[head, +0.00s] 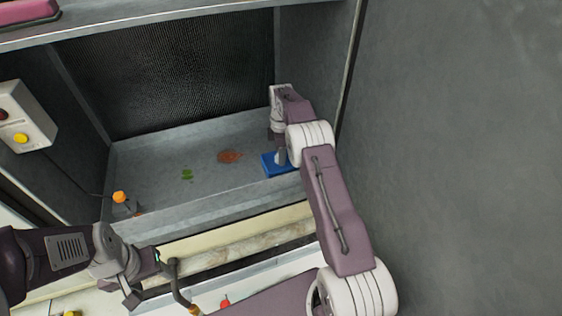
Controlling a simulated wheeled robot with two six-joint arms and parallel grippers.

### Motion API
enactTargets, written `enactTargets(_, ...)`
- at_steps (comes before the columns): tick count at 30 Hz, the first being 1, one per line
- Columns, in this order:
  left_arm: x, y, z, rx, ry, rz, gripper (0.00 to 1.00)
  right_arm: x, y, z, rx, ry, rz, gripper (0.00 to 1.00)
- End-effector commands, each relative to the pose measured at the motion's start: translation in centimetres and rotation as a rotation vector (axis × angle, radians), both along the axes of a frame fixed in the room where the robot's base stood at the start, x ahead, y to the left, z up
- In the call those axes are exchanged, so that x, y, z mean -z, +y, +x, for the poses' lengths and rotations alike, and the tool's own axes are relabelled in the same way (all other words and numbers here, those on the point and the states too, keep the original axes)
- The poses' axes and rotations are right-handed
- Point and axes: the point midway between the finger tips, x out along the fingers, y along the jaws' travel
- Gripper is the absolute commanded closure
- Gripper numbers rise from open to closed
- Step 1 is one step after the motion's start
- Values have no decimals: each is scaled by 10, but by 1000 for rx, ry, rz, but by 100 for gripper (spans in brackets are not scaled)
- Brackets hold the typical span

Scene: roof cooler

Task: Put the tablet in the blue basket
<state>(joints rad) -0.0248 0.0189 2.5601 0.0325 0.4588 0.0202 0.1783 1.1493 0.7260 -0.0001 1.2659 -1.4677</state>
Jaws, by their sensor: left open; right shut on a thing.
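The small blue basket (270,168) sits on the grey floor of the cooler tray, toward its right side. My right gripper (280,158) reaches down over the basket, shut on a small whitish thing at the basket's opening. The thing is probably the tablet, but it is too small and too covered by the gripper to be sure. I cannot tell whether it touches the basket's bottom. My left gripper (148,278) is open at the lower left, in front of the cooler and well away from the basket.
A control box (25,118) with a yellow button hangs on the left. An orange knob (119,197) stands at the tray's front left. Green (187,175) and reddish (229,156) patches mark the otherwise bare tray floor. A dark bent rod (176,280) is beside my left gripper.

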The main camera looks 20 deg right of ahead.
Motion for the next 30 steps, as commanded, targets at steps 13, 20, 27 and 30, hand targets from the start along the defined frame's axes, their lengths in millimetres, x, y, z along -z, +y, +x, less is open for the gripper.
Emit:
enactTargets(13,-9,0,0,0,0,0,42,38,0,0,1,-1,0,100)
enactTargets(20,-7,0,0,0,0,0,42,41,0,0,1,-1,0,58)
enactTargets(27,-7,0,0,0,0,0,42,40,0,0,1,-1,0,55)
enactTargets(30,-8,0,0,0,0,0,42,39,0,0,1,-1,0,55)
